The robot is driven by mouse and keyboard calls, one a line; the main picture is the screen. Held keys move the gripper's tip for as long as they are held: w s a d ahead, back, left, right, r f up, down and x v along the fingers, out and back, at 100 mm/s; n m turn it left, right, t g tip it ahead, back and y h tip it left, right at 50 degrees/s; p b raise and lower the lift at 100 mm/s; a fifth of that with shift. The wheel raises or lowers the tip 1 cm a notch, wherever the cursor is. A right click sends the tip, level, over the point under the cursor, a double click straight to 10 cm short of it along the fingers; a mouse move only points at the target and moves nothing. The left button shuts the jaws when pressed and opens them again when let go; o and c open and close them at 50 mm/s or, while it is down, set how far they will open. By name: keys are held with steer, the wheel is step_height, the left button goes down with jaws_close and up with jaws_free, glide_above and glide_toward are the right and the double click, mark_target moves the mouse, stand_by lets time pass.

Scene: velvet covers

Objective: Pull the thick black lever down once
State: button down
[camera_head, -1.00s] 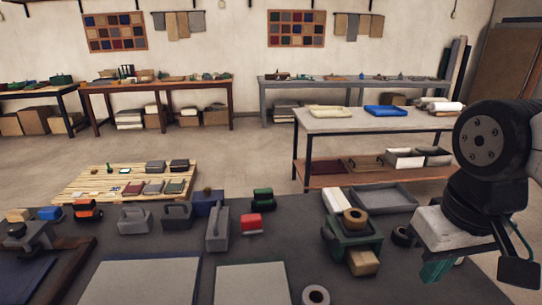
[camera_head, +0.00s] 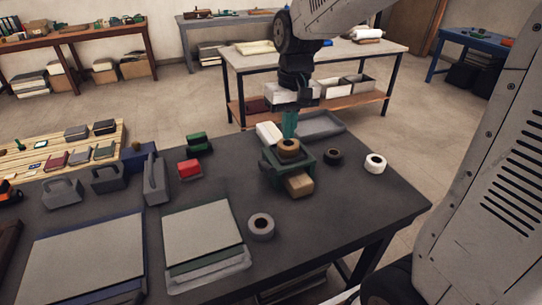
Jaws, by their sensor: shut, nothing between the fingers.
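My gripper (camera_head: 289,124) is near the middle of the head view, pointing down, with teal fingers that are shut and empty. It is just behind the dark green holder (camera_head: 270,172) on the dark bench; from this angle I cannot tell whether they touch. The holder carries a brown tape roll (camera_head: 288,147), and a tan block (camera_head: 299,184) sticks out at its front. I cannot make out a thick black lever for certain in this view.
The dark bench (camera_head: 350,205) has clear room at its right front. A black roll (camera_head: 333,156), a white roll (camera_head: 375,163) and a grey roll (camera_head: 261,226) lie around the holder. A grey tray (camera_head: 318,125) is behind. Grey weights with handles (camera_head: 108,178) stand at left.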

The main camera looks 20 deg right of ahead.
steer(key=w+t, duration=0.1)
steer(key=w, duration=0.5)
steer(key=shift+w+a+r+t, duration=0.15)
steer(key=shift+w+r+t, duration=0.15)
steer(key=shift+r, duration=0.15)
glide_above(270, 166)
steer(key=w+d, duration=0.1)
step_height(270, 166, down, 10)
steer(key=shift+f, duration=0.2)
steer(key=shift+s+a+f, duration=0.1)
steer(key=shift+s+f, duration=0.15)
steer(key=shift+f, duration=0.25)
steer(key=shift+s+a+f, duration=0.1)
steer(key=shift+s+f, duration=0.15)
steer(key=shift+f, duration=0.2)
steer(key=shift+s+a+f, duration=0.15)
steer(key=shift+s+f, duration=0.1)
steer(key=shift+f, duration=0.4)
